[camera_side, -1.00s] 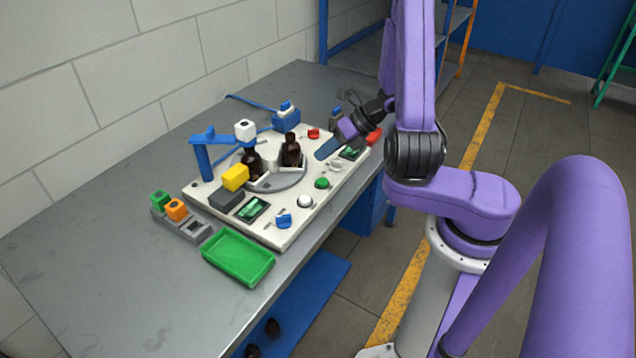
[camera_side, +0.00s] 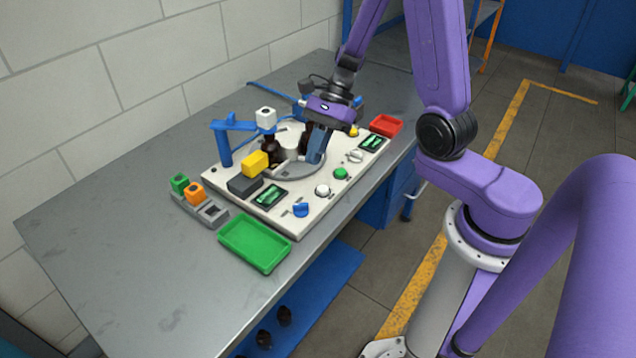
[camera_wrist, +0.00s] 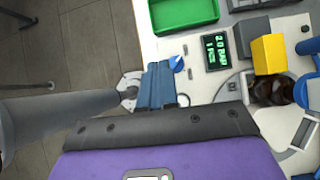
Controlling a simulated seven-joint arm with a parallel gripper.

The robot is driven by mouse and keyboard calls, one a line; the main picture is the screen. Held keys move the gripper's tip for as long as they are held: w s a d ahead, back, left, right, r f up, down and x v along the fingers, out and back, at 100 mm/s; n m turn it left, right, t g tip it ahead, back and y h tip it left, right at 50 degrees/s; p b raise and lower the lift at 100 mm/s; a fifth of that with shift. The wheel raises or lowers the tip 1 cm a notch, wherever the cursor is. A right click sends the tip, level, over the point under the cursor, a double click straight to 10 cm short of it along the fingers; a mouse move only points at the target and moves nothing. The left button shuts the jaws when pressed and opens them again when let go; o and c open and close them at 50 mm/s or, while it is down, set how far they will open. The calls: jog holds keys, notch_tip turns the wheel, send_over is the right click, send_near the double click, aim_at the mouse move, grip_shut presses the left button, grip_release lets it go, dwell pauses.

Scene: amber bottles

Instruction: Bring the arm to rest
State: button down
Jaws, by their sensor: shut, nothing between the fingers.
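My gripper (camera_side: 315,158) is over the right part of the round grey plate (camera_side: 290,175) on the white board, pointing down, fingers together with nothing visible between them. In the wrist view the blue fingers (camera_wrist: 158,72) lie side by side. A dark amber bottle (camera_side: 270,156) stands upright on the plate, left of the gripper; it also shows in the wrist view (camera_wrist: 268,88), partly behind the yellow block. A second bottle is mostly or wholly hidden by my gripper. I cannot tell whether the fingertips touch anything.
A yellow block (camera_side: 255,163), blue post (camera_side: 224,148), white button (camera_side: 322,190) and green button (camera_side: 340,173) crowd the board. A green tray (camera_side: 255,262) and red tray (camera_side: 387,125) flank it. Dark bottle-like objects (camera_side: 264,338) lie below the table. The table's front left is clear.

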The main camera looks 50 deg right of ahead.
jog(key=s+a+r+n+h, duration=0.1)
jog(key=s+r+n+h, duration=0.2)
jog(key=s+n, duration=0.7)
jog(key=s+a+r+n+h, duration=0.1)
jog(key=s+r+n+h, duration=0.3)
jog(key=s+n, duration=0.6)
jog(key=n, duration=1.1)
jog(key=shift+a+r, duration=0.15)
jog(key=shift+a, duration=0.1)
